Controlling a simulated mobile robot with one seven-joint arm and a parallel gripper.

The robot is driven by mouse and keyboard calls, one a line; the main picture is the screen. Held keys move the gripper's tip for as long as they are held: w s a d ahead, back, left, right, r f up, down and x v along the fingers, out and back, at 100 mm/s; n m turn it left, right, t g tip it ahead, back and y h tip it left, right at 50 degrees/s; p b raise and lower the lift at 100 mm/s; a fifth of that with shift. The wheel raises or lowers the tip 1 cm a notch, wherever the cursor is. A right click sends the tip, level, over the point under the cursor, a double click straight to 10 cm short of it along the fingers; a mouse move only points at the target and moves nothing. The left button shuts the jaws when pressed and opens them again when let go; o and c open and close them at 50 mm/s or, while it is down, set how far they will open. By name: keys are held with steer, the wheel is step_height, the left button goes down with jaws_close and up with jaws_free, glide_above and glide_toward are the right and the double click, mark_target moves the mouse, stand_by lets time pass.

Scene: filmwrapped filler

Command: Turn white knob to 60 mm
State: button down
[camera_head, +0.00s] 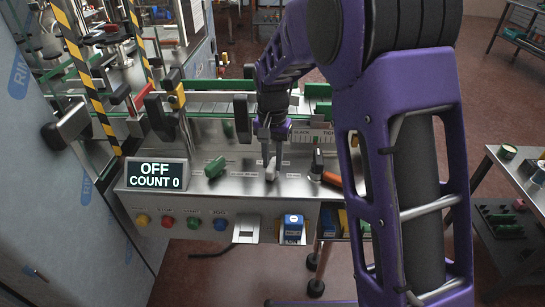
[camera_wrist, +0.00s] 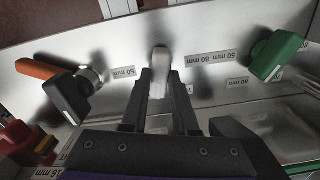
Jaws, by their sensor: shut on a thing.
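The white knob (camera_head: 270,171) stands on the sloped steel panel, between the green knob and an orange-handled lever. In the wrist view the white knob (camera_wrist: 159,72) is a narrow bar, lying nearly up and down in the picture between my fingertips. My gripper (camera_head: 271,150) comes down on it from above and behind; its dark fingers (camera_wrist: 158,85) are shut on the knob's sides.
The green knob (camera_head: 215,167) and orange-handled lever (camera_head: 331,179) flank the white knob closely. A display (camera_head: 157,175) reads OFF, COUNT 0. Coloured buttons (camera_head: 167,221) and a blue box (camera_head: 292,226) are on the front face. A side table (camera_head: 520,165) stands at right.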

mark_target(272, 164)
steer(key=shift+m+p, duration=0.3)
steer(key=shift+m, duration=1)
steer(key=c, duration=0.7)
jaws_free()
steer(key=shift+r, duration=0.1)
step_height(272, 164, up, 17)
steer(key=shift+r+p, duration=0.15)
steer(key=shift+p, duration=0.3)
